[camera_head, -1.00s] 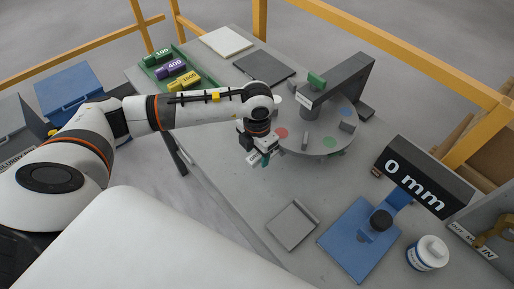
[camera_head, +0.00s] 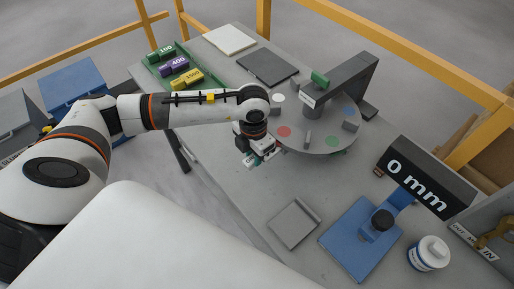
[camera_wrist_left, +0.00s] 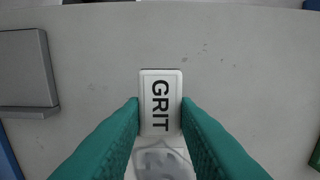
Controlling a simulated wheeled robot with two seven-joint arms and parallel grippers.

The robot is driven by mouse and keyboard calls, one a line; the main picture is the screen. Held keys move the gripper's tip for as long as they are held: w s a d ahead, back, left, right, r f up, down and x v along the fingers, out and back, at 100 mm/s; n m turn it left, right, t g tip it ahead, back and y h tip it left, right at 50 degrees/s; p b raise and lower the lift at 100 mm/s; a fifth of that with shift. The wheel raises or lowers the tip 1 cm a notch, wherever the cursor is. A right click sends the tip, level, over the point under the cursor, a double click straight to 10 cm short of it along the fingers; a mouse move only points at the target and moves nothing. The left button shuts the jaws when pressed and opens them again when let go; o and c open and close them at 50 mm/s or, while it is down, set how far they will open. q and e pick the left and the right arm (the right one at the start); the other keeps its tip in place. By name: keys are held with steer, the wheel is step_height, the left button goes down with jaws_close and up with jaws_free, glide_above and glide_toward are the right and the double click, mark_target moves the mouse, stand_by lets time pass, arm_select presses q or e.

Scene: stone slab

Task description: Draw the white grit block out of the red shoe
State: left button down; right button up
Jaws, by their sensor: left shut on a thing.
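The white grit block (camera_wrist_left: 160,102) sits between the teal fingertips of my left gripper (camera_wrist_left: 160,115) in the left wrist view. Its face reads GRIT and both fingers touch its sides. In the head view my left gripper (camera_head: 264,160) is at the near-left rim of the round grey disc (camera_head: 325,115), close to a red dot (camera_head: 284,132). I cannot make out the red shoe clearly; the wrist and gripper cover the area beside the red dot. No shoe shows around the block in the wrist view. My right gripper is not in view.
A grey arm (camera_head: 345,82) spans the disc. A grey plate (camera_head: 294,224), a blue stand (camera_head: 350,250) with a 0 mm display (camera_head: 412,188), and a white jar (camera_head: 428,252) stand at the near side. A green tray (camera_head: 150,72) holds labelled blocks. Slab between plate and disc is clear.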

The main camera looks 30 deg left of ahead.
arm_select(q)
steer(key=shift+s+a, duration=0.3)
steer(key=shift+s, duration=0.45)
steer(key=shift+s+a, duration=0.25)
steer(key=shift+s, duration=0.5)
steer(key=shift+r, duration=0.1)
steer(key=s+r+p, duration=0.1)
steer(key=s+a+r, duration=0.1)
steer(key=r, duration=0.1)
steer(key=shift+s+p, duration=0.4)
steer(key=shift+d, duration=0.1)
